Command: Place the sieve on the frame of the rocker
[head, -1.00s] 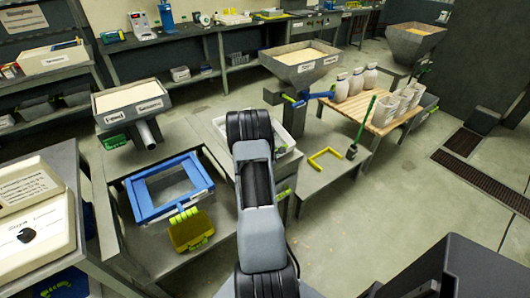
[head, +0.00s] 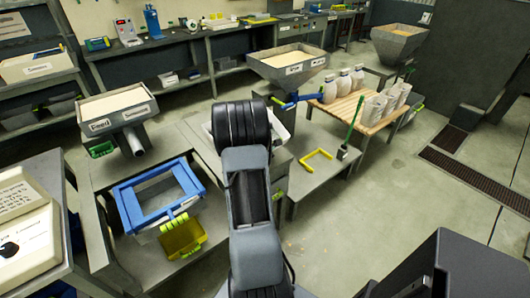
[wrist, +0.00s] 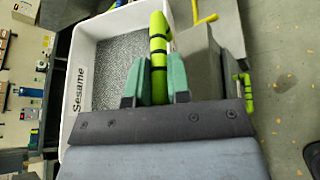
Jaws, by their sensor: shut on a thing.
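In the wrist view my gripper (wrist: 157,85) is shut on a yellow-green handle with dark bands (wrist: 158,45). It is over a white tub labelled Sesame (wrist: 78,55) with a speckled grey floor. I cannot tell whether the floor is mesh or seed, or whether the handle joins the tub. In the head view the tub (head: 284,111) shows partly behind my arm, which hides the gripper. A blue-rimmed box (head: 127,205) with a yellow-green handle stands on the left bench. A yellow U-shaped bracket (head: 317,153) lies on the low right table. I cannot tell which part is the rocker's frame.
A left hopper (head: 105,126) and a middle hopper (head: 262,69) stand near the tub. A wooden slatted table (head: 343,110) holds white bottles, with a green-handled brush (head: 350,130) beside it. The floor at right is clear.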

